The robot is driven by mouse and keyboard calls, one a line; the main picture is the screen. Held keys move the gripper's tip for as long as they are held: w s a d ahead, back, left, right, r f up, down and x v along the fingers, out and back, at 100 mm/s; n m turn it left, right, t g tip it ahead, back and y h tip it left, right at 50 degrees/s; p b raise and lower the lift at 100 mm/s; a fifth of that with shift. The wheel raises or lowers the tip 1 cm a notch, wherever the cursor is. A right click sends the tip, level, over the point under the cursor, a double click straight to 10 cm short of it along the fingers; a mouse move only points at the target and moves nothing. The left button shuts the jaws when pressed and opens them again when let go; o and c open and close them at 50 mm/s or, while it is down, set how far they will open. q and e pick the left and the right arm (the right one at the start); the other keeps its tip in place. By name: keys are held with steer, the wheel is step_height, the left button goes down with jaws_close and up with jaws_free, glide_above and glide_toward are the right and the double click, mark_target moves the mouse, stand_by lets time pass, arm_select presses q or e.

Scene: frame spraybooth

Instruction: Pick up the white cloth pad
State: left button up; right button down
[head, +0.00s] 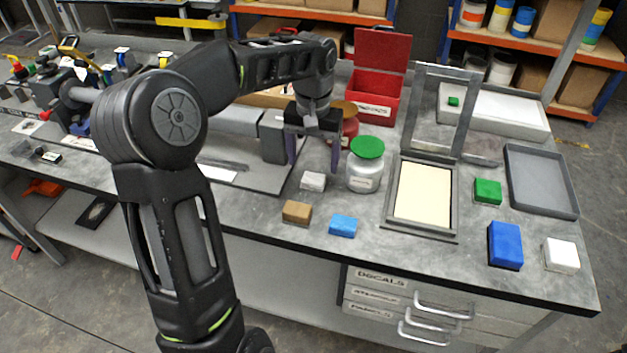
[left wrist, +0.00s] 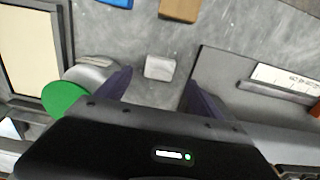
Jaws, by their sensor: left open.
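A small white pad (head: 313,181) lies on the grey bench top, left of the glass jar with the green lid. It also shows in the left wrist view (left wrist: 159,68), between and just beyond my fingertips. My left gripper (head: 313,166) is open and empty, pointing down above and slightly behind this pad, with its fingers apart. A second white block (head: 562,255) lies at the bench's right front corner. I cannot tell from texture which of the two is cloth. My right gripper is not in view.
The green-lidded jar (head: 365,170) stands close to the right finger, with a red jar (head: 349,122) behind it. A brown block (head: 297,212) and light blue block (head: 343,225) lie in front. A framed screen (head: 419,235) is to the right. A grey plate (head: 273,181) lies left.

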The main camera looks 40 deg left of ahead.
mark_target(313, 178)
arm_select(q)
steer(key=shift+f+p, duration=0.55)
steer(key=shift+f, duration=2.05)
steer(key=c, duration=1.4)
steer(key=shift+r, duration=0.15)
step_height(313, 178, up, 10)
steer(key=shift+f+b, duration=0.1)
steer(key=shift+b, duration=0.35)
